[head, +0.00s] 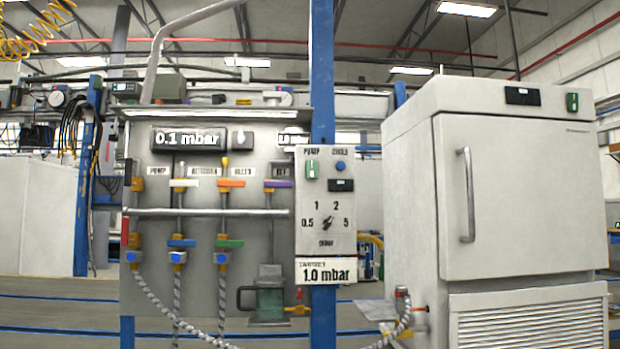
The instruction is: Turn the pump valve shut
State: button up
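The label PUMP (158,171) is at the upper left of the grey valve panel (250,225) in the head view. Left of it, on the leftmost pipe, sits a small yellow-orange valve body (137,184). A dark upright piece beside it looks like its lever, but it is too small to be sure. Lower on the same pipe is a red upright lever (125,229). The other upper valves have level levers: white (184,183), orange (231,183) and purple (278,184). My gripper is not in view.
A level rail (205,212) crosses the panel front. Lower blue (182,243) and green (230,244) levers lie level. Braided hoses (176,300) hang below. A control box (327,200) and a large white cabinet (520,190) stand to the right. The display (187,139) reads 0.1 mbar.

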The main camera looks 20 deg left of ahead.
aim_at(129, 161)
jog(key=u, duration=1.9)
